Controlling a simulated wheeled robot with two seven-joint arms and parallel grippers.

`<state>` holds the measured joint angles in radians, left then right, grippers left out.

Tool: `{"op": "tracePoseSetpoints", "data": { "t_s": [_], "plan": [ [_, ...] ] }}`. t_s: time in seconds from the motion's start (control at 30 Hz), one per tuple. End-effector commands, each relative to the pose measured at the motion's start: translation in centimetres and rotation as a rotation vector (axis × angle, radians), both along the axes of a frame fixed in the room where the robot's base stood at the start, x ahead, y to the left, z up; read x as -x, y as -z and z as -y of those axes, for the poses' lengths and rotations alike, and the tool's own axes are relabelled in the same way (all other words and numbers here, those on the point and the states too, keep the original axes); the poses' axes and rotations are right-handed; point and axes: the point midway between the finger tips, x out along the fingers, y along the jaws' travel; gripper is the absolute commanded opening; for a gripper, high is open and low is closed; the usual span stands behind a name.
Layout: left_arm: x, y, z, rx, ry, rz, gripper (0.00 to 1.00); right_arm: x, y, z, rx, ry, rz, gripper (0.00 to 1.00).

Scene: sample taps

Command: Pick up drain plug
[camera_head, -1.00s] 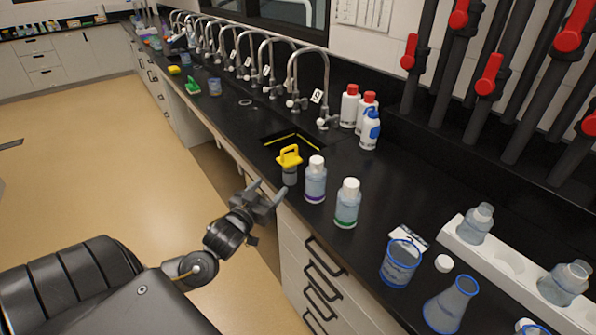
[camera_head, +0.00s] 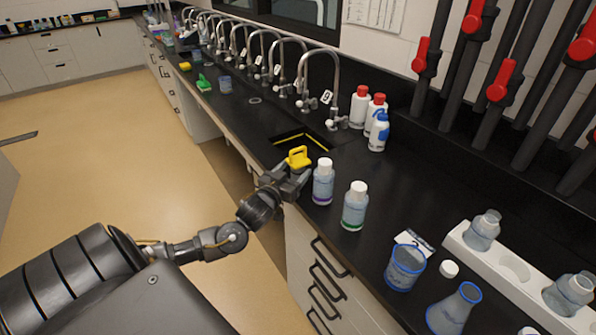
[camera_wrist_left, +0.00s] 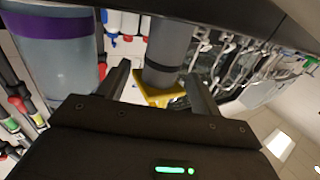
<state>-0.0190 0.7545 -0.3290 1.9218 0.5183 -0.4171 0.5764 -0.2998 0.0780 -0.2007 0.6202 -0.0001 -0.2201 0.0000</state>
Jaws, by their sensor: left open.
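The drain plug has a yellow handle (camera_head: 298,158) and a grey body, and stands at the front edge of the black counter beside the sink. My left gripper (camera_head: 291,180) is open, with its fingers on either side of the plug, and hides most of the grey body in the head view. In the left wrist view the grey body (camera_wrist_left: 168,50) and yellow part (camera_wrist_left: 158,92) show between the two open fingers (camera_wrist_left: 160,88). I cannot tell whether the fingers touch it. My right gripper is not in view.
A purple-banded bottle (camera_head: 323,182) stands close to the right of the plug, with a green-banded bottle (camera_head: 355,206) beyond it. The sink (camera_head: 303,140) is behind the plug. Red-capped bottles (camera_head: 360,107) stand near the tap. A blue-rimmed beaker (camera_head: 405,268) is farther right.

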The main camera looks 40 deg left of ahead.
Motion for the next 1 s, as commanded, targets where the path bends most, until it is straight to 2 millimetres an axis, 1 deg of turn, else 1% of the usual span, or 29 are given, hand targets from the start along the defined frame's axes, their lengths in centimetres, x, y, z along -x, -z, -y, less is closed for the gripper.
{"op": "tracePoseSetpoints", "data": {
  "t_s": [0.03,0.1,0.2,0.47,0.57,0.9,1.0],
  "plan": [
    [-0.8,-0.4,-0.3,-0.002,-0.002,0.0,0.65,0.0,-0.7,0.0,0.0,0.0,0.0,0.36],
    [-1.7,-0.2,-0.4,-0.001,-0.001,0.0,0.65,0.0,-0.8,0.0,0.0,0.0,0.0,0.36],
    [-2.6,-0.1,-0.5,0.0,-0.001,-0.001,0.65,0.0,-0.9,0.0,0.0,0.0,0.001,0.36],
    [-2.9,0.1,-0.6,0.0,0.0,-0.001,0.65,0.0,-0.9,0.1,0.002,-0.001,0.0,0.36],
    [-2.9,0.1,-0.6,0.0,0.0,-0.001,0.54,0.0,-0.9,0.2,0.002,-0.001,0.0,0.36],
    [-2.8,0.1,-0.6,0.0,0.0,-0.001,0.1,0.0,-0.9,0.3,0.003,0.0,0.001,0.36],
    [-2.9,0.0,-0.6,0.001,0.0,0.001,0.1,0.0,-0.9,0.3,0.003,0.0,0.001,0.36]
  ]
}}
